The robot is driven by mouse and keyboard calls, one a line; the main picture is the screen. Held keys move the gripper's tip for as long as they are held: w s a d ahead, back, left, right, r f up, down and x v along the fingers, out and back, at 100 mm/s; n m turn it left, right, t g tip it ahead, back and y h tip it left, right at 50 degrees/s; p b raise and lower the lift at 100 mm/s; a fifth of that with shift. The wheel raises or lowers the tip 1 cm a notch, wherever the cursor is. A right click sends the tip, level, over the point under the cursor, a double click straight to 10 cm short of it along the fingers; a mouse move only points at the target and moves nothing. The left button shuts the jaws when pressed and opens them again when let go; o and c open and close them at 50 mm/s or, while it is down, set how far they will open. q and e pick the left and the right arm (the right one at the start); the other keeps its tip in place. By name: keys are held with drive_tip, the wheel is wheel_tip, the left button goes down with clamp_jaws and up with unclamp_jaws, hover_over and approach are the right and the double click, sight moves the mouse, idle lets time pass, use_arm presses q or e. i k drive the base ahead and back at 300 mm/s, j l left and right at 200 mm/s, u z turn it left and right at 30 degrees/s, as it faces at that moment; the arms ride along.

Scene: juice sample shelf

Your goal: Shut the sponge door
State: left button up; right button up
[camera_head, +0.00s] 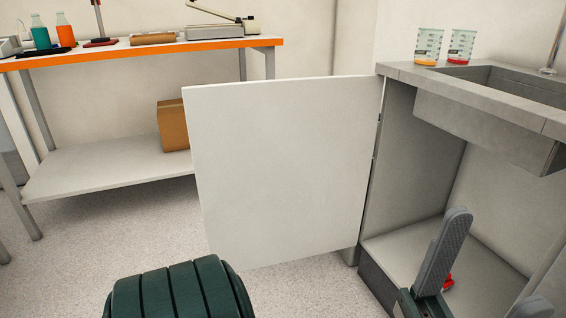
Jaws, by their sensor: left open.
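The sponge door (285,165) is a plain white panel, standing open from the left side of the grey sink cabinet (412,165). Its hinged edge is on the right, and its free edge points left. My left gripper (494,258) is low at the right, in front of the cabinet opening. One grey finger stands up and part of the other shows at the bottom edge; they are apart, with nothing seen held between them. It appears clear of the door. My right gripper is not in view.
A sink basin (487,127) is set in the counter, with two beakers, one orange (428,46) and one red (461,45), at its back left. An orange-edged table (140,50) with bottles stands at the left. A cardboard box (172,126) sits on its lower shelf.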

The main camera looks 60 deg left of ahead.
sight(282, 167)
drive_tip(key=k+j, duration=0.1)
drive_tip(key=j, duration=0.35)
drive_tip(key=k+j+z, duration=0.15)
drive_tip(key=j, duration=0.35)
drive_tip(key=k+j, duration=0.15)
drive_tip(key=j, duration=0.3)
drive_tip(key=k+j+z, duration=0.15)
drive_tip(key=j, duration=0.3)
drive_tip(key=k+j, duration=0.15)
drive_tip(key=j, duration=0.3)
drive_tip(key=k+j+z, duration=0.15)
drive_tip(key=j, duration=0.3)
drive_tip(key=k+j, duration=0.25)
drive_tip(key=j, duration=0.2)
drive_tip(key=k+j+z, duration=0.1)
drive_tip(key=j, duration=0.3)
drive_tip(key=j+z, duration=0.1)
drive_tip(key=j, duration=1.05)
